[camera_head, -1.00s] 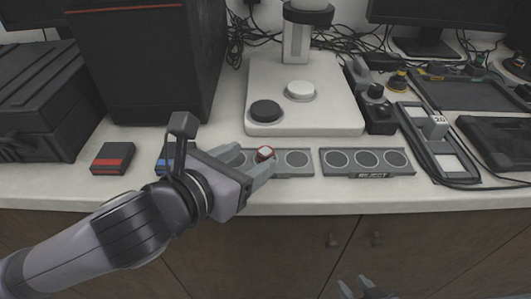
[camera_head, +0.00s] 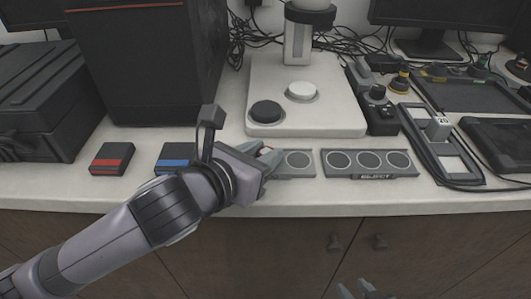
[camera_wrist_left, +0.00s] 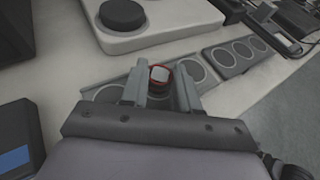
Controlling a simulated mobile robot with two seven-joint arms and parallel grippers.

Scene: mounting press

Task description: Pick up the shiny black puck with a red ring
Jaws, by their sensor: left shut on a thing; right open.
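The puck (camera_wrist_left: 159,76) shows in the left wrist view as a dark piece with a red ring and a pale, shiny top. It is between the two fingers of my left gripper (camera_wrist_left: 160,88), which is shut on it. It is at the grey tray with round recesses (camera_wrist_left: 108,92); I cannot tell whether it touches the tray. In the head view my left gripper (camera_head: 270,160) hides most of the puck. My right gripper (camera_head: 362,287) is open and empty at the bottom edge, below the counter front.
A second tray marked REJECT (camera_head: 369,163) lies to the right, its round recesses empty. Behind is a white press base (camera_head: 320,118) with a black and a white round button. A red-striped box (camera_head: 112,158) and a blue-striped box (camera_head: 174,158) lie to the left.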

